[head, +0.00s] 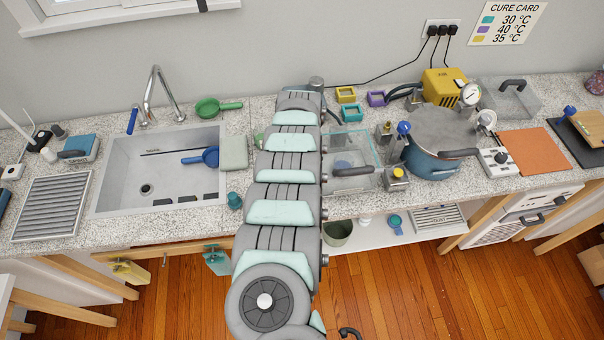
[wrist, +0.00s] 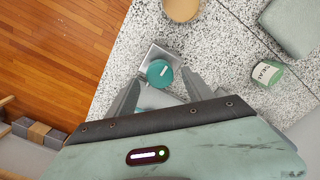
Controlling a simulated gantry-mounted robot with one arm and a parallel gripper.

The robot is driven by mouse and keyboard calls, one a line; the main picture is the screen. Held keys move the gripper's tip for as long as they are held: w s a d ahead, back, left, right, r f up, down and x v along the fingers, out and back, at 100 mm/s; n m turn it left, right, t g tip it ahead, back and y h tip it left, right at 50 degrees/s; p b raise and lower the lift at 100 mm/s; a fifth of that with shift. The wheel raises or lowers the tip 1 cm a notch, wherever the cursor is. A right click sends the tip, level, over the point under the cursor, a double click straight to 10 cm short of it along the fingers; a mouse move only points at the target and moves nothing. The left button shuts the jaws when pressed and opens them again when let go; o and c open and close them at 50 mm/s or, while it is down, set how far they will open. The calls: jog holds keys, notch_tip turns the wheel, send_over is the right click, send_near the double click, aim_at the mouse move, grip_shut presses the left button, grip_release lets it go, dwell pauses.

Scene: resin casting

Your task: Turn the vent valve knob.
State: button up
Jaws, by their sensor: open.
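In the wrist view a round teal knob (wrist: 160,72) sits on a square metal plate (wrist: 157,50) close to the counter's front edge. It looks like a valve knob, but no readable label confirms that it is the vent valve. My gripper (wrist: 161,82) is open, with one finger to each side of the knob. I cannot tell whether either finger touches it. In the head view my own arm hides this knob and my gripper. The pressure pot (head: 432,160) stands on the counter right of my arm, with a blue knob (head: 404,128) at its lid.
A tan-filled cup (wrist: 182,8), a labelled green jar (wrist: 268,72) and a sage block (wrist: 294,25) stand near the knob. A sink (head: 110,190) lies left of my arm. A clear box (head: 350,182) is just right of it. Open floor lies beyond the counter edge.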

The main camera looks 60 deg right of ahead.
notch_tip(320, 180, up, 9)
jog(key=shift+b, duration=0.35)
dwell(0.4)
